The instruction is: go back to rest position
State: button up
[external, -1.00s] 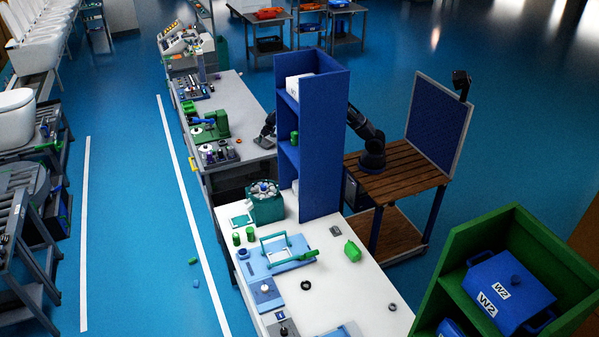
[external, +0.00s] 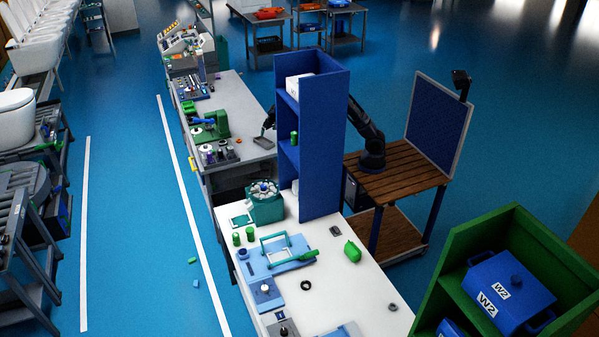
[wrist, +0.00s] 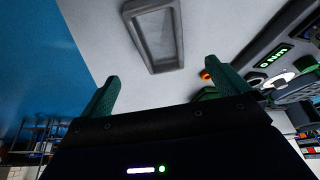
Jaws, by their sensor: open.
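My gripper (external: 267,125) is above the grey-topped far table (external: 240,95), just left of the blue shelf, which hides part of my arm. In the wrist view my gripper (wrist: 162,72) has its two green fingers wide apart with nothing between them. A small grey rectangular tray (wrist: 158,36) lies on the table beyond the fingertips, apart from them. The tray (external: 262,142) also shows in the external view, below my gripper.
The tall blue shelf (external: 318,145) stands close to my arm. A green machine (external: 212,126) and a holder with cylindrical parts (external: 218,153) are on the table's left side. The white near table (external: 345,285) carries several parts. A mesh panel (external: 437,125) stands behind my base.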

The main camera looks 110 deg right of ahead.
jog(key=s+a+r+n+t, duration=0.15)
jog(key=s+a+r, duration=0.35)
jog(key=a+r, duration=0.95)
jog(key=s+a+r+n, duration=0.3)
jog(key=s+a+r, duration=0.1)
jog(key=a+r, duration=1.05)
jog(key=s+a+r+n, duration=0.3)
jog(key=s+a, duration=0.8)
jog(key=a, duration=0.2)
jog(key=s+a+f+n+y, duration=0.2)
jog(key=s+a+n, duration=0.1)
jog(key=s+a, duration=0.3)
jog(key=s+a+f+n+t+y, duration=0.1)
jog(key=s+a+f+n+y, duration=0.1)
jog(key=s+a, duration=0.5)
jog(key=shift+a+f+n, duration=0.45)
jog(key=shift+a+n, duration=0.1)
jog(key=shift+a, duration=0.35)
